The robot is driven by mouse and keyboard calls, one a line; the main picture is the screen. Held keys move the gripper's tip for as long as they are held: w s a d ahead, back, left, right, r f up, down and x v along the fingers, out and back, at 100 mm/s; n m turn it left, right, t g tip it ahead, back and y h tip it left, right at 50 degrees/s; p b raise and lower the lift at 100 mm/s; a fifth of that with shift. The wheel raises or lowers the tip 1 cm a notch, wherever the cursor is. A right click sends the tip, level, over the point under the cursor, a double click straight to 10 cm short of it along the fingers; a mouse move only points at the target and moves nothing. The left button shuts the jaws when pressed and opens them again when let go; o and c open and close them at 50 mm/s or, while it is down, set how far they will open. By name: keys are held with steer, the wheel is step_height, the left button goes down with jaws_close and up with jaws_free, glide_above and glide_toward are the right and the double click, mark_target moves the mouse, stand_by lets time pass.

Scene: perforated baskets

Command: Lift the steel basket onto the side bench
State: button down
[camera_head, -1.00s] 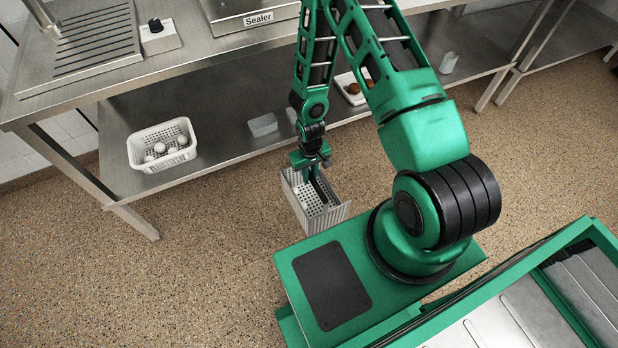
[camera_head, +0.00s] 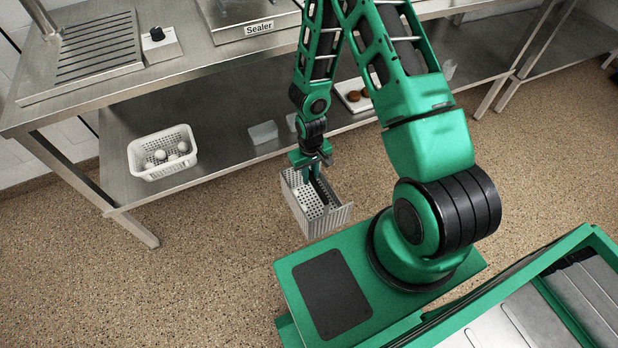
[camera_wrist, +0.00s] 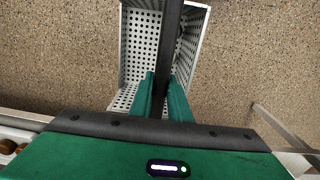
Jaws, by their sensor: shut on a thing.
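The steel basket (camera_head: 326,219) is a grey perforated box with an open top, near the middle of the head view, between the bench and my base. A dark bar (camera_wrist: 171,45) spans its opening in the wrist view. My gripper (camera_wrist: 163,84) has its two green fingers closed on this bar. My gripper (camera_head: 316,180) is above and partly inside the basket in the head view, hiding part of the inside. The basket looks upright; I cannot tell its height above the floor. The steel bench (camera_head: 215,62) stands behind it; I cannot tell whether this is the side bench.
A lower shelf (camera_head: 225,145) holds a white basket (camera_head: 160,172) with several pale round items, clear containers and a tray (camera_head: 353,97) of brown items. A sealer (camera_head: 248,20) and a knob box (camera_head: 160,46) stand on top. Another bench (camera_head: 575,50) is at the back right.

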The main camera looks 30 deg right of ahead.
step_height(320, 180, up, 33)
steer(key=shift+f, duration=0.2)
stand_by(5.4)
stand_by(1.0)
